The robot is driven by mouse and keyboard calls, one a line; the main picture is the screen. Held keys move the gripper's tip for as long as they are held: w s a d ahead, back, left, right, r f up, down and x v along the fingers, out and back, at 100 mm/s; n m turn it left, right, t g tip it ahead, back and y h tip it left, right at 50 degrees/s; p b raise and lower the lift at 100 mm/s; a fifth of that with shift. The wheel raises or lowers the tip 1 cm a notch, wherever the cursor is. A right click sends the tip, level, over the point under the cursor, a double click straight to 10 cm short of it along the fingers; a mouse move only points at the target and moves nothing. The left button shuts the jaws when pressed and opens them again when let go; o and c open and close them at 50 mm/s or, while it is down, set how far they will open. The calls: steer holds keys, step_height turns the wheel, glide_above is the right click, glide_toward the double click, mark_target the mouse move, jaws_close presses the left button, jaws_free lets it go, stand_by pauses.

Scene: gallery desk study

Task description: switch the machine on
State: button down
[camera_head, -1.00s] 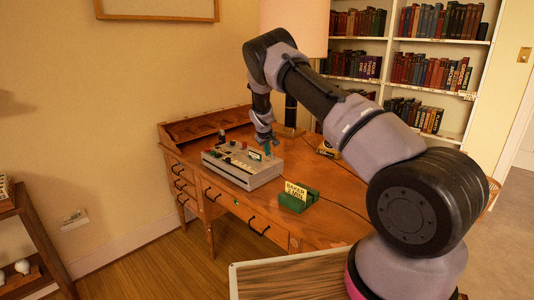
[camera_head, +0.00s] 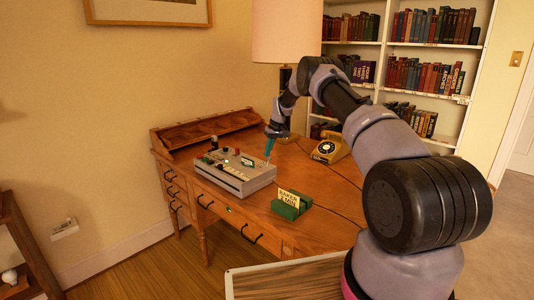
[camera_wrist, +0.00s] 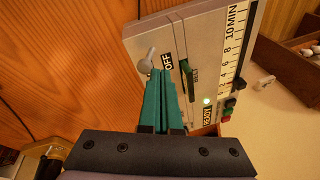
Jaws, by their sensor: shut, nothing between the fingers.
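The machine (camera_head: 236,178) is a grey box with a control panel, standing on the wooden desk. In the wrist view its panel (camera_wrist: 205,30) shows a metal toggle lever (camera_wrist: 148,60) beside the word OFF, a dark green slider handle (camera_wrist: 188,80) and a scale marked in minutes. A small lamp (camera_wrist: 207,101) glows near a READY label. My gripper (camera_wrist: 163,76) has teal fingers, shut and empty, with the tips just beside the toggle lever. I cannot tell whether they touch it. In the head view my gripper (camera_head: 269,154) is at the machine's right end.
A yellow rotary telephone (camera_head: 328,150) is behind on the right. Cables run across the desk (camera_head: 330,190).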

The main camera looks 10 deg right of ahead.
steer(key=shift+r, duration=0.8)
steer(key=w+a+v, duration=0.1)
steer(key=v, duration=1.1)
steer(key=shift+r, duration=0.5)
steer(key=shift+d, duration=0.1)
